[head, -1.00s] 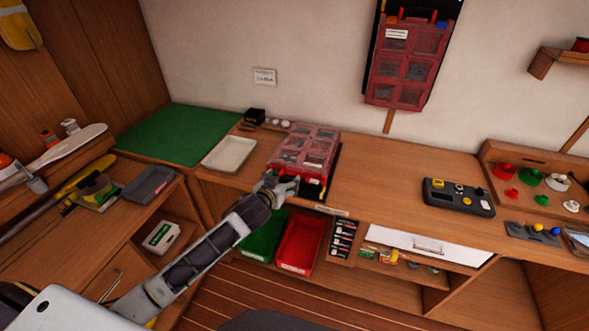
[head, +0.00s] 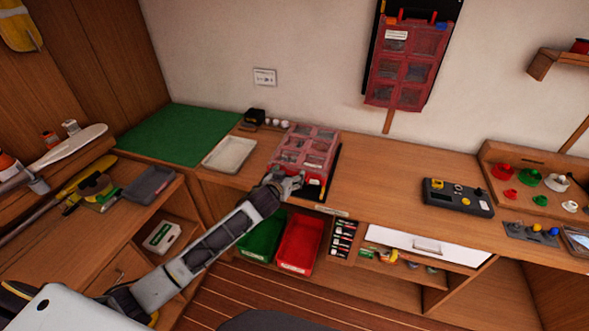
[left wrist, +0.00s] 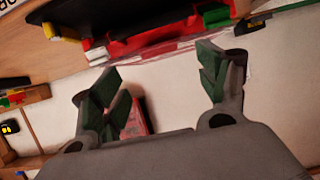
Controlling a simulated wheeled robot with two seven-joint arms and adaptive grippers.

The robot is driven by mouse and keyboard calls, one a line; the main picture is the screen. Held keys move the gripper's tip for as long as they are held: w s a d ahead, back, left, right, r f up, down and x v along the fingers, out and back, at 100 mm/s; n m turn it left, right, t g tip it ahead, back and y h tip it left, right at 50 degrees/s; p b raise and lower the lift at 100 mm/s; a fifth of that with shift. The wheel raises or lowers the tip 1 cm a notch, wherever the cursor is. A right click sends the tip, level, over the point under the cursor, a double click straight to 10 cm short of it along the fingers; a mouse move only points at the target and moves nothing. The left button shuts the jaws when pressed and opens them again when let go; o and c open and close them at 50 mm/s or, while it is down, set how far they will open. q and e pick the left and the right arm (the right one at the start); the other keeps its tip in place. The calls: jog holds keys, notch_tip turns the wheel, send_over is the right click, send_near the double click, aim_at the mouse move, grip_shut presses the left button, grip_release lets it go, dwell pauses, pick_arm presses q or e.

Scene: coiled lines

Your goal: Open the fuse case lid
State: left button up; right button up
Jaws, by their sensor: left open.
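The fuse case (head: 309,142) lies on the wooden bench. Its red see-through lid has several windows and looks shut. Small red and yellow parts show at its front edge. My left gripper (head: 290,183) is at the front left corner of the case and hides part of that edge. In the left wrist view the gripper (left wrist: 160,88) is open, with green finger pads spread wide and nothing held between them. Red parts of what looks like the case (left wrist: 150,38) show beyond the fingers. Whether a finger touches the lid, I cannot tell. My right gripper is not in view.
A similar red case (head: 406,62) hangs on the wall. A pale tray (head: 230,154) lies left of the fuse case. A green bin (head: 262,236) and a red bin (head: 299,243) stand below the bench edge. A dark meter (head: 458,197) lies to the right, with clear bench between.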

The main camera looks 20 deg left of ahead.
aim_at(295, 168)
pick_arm(q)
jog(key=shift+p+x, duration=0.35)
jog(key=shift+x, duration=3.5)
jog(key=c, duration=1.2)
